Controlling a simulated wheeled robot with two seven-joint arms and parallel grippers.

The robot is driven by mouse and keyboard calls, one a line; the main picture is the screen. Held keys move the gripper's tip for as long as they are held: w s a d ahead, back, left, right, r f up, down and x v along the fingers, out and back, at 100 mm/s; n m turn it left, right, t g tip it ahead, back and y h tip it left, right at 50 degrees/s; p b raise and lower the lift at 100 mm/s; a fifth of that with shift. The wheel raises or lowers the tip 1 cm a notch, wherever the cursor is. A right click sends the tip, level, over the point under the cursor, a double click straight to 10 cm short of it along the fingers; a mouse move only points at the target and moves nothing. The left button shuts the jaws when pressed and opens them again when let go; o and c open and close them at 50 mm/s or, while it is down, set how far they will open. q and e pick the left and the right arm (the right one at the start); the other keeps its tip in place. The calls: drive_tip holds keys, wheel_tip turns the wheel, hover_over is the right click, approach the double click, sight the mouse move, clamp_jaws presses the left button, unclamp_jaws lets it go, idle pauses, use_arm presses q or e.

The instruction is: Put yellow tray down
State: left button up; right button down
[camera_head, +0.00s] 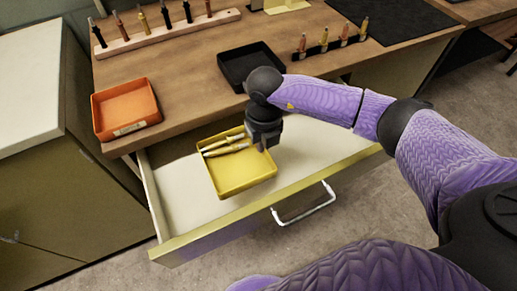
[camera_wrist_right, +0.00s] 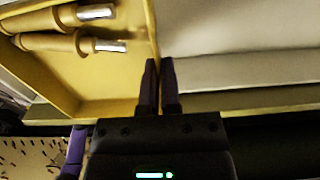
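The yellow tray (camera_head: 245,184) is in the open drawer, with two tools with yellowish handles (camera_head: 226,148) lying in it. My right gripper (camera_head: 264,146) is at the tray's right wall, pointing down. In the right wrist view, the fingers (camera_wrist_right: 160,88) are close together with the tray wall (camera_wrist_right: 152,40) between them, so the gripper is shut on the tray. I cannot tell whether the tray's bottom touches the drawer floor. My left gripper is not in view.
The drawer (camera_head: 182,190) has free floor right of the tray. Its handle (camera_head: 304,205) faces front. On the wooden worktop (camera_head: 190,90) are an orange tray (camera_head: 126,107), a black tray (camera_head: 240,58), a wooden tool rack (camera_head: 165,36) and a black rack of small tools (camera_head: 335,45).

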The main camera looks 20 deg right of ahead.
drive_tip(key=f+b, duration=0.2)
drive_tip(key=f, duration=0.3)
drive_tip(key=f+b, duration=0.2)
drive_tip(key=f, duration=0.3)
drive_tip(key=shift+s, duration=0.2)
drive_tip(key=shift+r, duration=0.2)
drive_tip(key=shift+f, duration=0.2)
drive_tip(key=c, duration=0.8)
unclamp_jaws()
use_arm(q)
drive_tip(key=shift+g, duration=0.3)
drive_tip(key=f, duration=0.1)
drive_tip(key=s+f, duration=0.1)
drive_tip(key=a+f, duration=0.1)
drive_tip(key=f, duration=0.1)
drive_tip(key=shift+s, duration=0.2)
use_arm(e)
drive_tip(key=shift+r, duration=0.1)
